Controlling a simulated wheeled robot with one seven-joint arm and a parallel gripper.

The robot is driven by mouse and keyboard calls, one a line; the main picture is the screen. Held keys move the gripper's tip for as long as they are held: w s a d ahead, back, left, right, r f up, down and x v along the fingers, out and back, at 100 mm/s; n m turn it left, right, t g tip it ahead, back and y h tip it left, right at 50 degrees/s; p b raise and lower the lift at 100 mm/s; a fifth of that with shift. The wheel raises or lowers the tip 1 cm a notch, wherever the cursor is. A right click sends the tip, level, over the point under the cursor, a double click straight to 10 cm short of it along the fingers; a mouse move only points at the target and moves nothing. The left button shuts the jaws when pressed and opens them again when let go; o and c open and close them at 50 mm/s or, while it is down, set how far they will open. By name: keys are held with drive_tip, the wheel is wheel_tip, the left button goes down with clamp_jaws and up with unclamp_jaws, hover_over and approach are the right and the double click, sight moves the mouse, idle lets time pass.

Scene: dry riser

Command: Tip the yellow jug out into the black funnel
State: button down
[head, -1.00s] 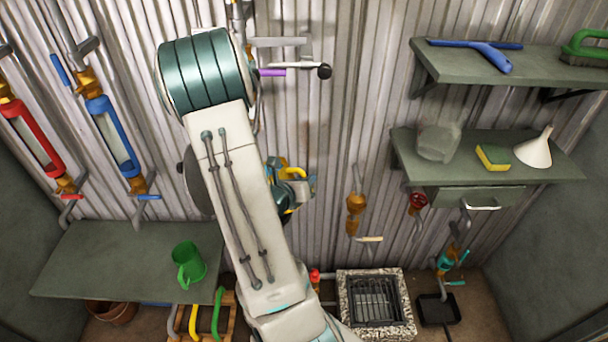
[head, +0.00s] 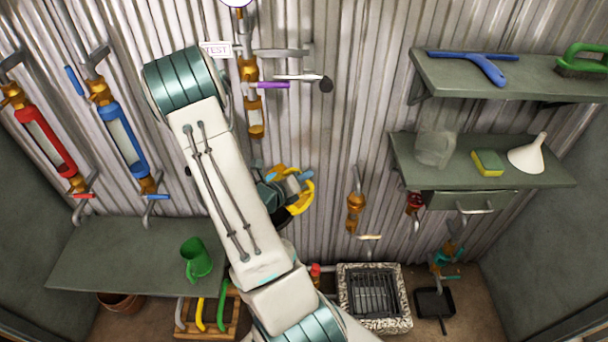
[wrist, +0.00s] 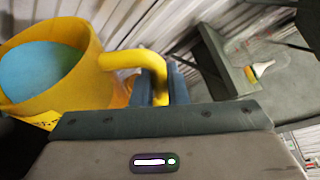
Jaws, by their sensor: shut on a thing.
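The yellow jug (wrist: 92,75) fills the left of the wrist view, its mouth showing blue-green contents inside. My gripper (wrist: 160,85) is shut on the jug's handle (wrist: 135,60). In the head view the jug (head: 305,195) is partly hidden at my gripper (head: 283,187), in front of the corrugated wall and right of my arm. How far the jug is tilted is hard to tell. A dark shape (head: 283,214) shows just below the gripper; I cannot tell whether it is the black funnel. No black funnel shows clearly in either view.
A green jug (head: 197,260) stands on the left shelf (head: 120,255). A white funnel (head: 529,155), a sponge (head: 487,163) and a clear container (head: 434,149) are on the right shelf. Pipes with valves line the wall. A grated drain (head: 374,296) is on the floor.

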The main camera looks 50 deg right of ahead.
sight(274, 179)
drive_tip(key=shift+w+r, duration=0.1)
drive_tip(key=shift+r, duration=0.2)
drive_tip(key=w+n+p, duration=0.1)
drive_tip(key=w+a+n+g+h+p, duration=0.1)
drive_tip(key=w+n, duration=0.1)
drive_tip(key=shift+f+n+h, duration=0.15)
drive_tip(key=shift+n+h, duration=0.15)
drive_tip(key=shift+w+a+f+n+h, duration=0.25)
drive_tip(key=shift+w+f+n, duration=0.1)
drive_tip(key=shift+w+n, duration=0.3)
drive_tip(key=shift+w+a+f+n+h, duration=0.25)
drive_tip(key=shift+w+f+n, duration=0.1)
drive_tip(key=shift+w+n, duration=0.3)
drive_tip(key=shift+w+a+n+h+p, duration=0.25)
drive_tip(key=shift+w+n, duration=0.3)
drive_tip(key=shift+w, duration=0.25)
drive_tip(key=shift+w+a+n+h+p, duration=0.1)
drive_tip(key=shift+w+a+n+h, duration=0.15)
drive_tip(key=shift+w+n, duration=0.4)
drive_tip(key=shift+w+a+r+n+h, duration=0.1)
drive_tip(key=shift+w+a+n+h, duration=0.2)
drive_tip(key=shift+w+n, duration=0.5)
drive_tip(key=shift+w+a+r+n+h, duration=0.1)
drive_tip(key=shift+w+a+n+h, duration=0.15)
drive_tip(key=shift+w+n, duration=0.55)
drive_tip(key=shift+w, duration=0.2)
